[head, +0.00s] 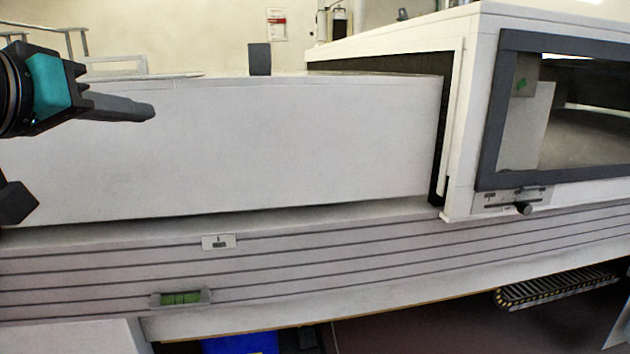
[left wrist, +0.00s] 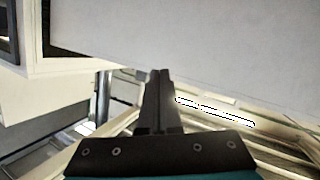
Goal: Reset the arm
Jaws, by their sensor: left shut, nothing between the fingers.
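My left gripper (head: 150,110) comes in from the left edge in the head view, in front of the upper part of a long white panel (head: 260,150). Its dark fingers are shut with nothing between them. In the left wrist view the two fingertips (left wrist: 160,75) lie together, and a pale surface (left wrist: 220,40) fills the upper right beyond them. I cannot tell whether the gripper touches the panel. My right gripper is in neither view.
A white tunnel housing with a dark-framed window (head: 490,110) stands at the right, with a small black knob (head: 523,208) below the window. A ribbed ledge (head: 330,245) runs along the front and carries a green level (head: 180,298). A blue container (head: 240,343) is below.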

